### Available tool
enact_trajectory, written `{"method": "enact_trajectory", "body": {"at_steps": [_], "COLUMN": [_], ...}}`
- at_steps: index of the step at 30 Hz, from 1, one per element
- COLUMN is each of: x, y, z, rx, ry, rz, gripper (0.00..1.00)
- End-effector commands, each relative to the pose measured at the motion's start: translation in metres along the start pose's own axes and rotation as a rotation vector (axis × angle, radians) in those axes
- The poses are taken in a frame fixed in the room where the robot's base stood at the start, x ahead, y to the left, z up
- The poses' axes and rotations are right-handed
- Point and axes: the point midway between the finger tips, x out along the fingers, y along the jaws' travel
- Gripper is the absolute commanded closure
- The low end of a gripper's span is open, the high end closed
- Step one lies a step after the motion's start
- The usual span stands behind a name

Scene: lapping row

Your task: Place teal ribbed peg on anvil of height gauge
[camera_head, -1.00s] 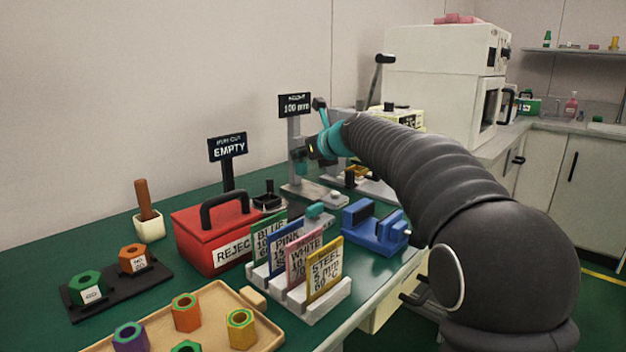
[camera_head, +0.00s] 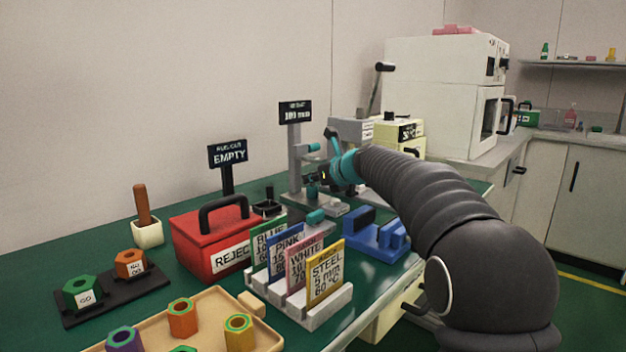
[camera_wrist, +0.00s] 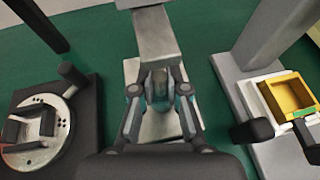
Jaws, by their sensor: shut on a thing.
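My gripper (camera_wrist: 160,98) is shut on the teal ribbed peg (camera_wrist: 159,88). In the wrist view the peg shows between the two fingertips, over the height gauge's pale grey base (camera_wrist: 153,68). In the head view the height gauge (camera_head: 295,165) is a grey upright with a black sign reading 100 mm (camera_head: 295,112). My gripper (camera_head: 316,181) is low beside the upright, close above the base. The fingers and peg hide the anvil in the wrist view. I cannot tell whether the peg touches it.
In the wrist view a round dark-based fixture (camera_wrist: 45,125) stands left and a grey stand with a yellow tray (camera_wrist: 290,96) right. The head view shows a blue vice (camera_head: 377,236), a card rack (camera_head: 318,308) and a red reject box (camera_head: 205,240) nearer me.

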Motion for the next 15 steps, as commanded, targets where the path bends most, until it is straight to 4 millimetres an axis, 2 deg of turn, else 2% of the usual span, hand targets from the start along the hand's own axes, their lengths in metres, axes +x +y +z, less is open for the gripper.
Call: {"method": "enact_trajectory", "body": {"at_steps": [5,6,9,15], "x": [0.0014,0.0013,0.0012,0.0012], "y": [0.0000,0.0000,0.0000,0.0000], "z": [-0.0034,-0.0031,-0.0029,-0.0029], "rx": [0.000,0.000,0.000,0.000], "ry": [0.000,0.000,0.000,0.000], "rz": [0.000,0.000,0.000,0.000], "gripper": [1.00,0.82,0.62,0.62]}}
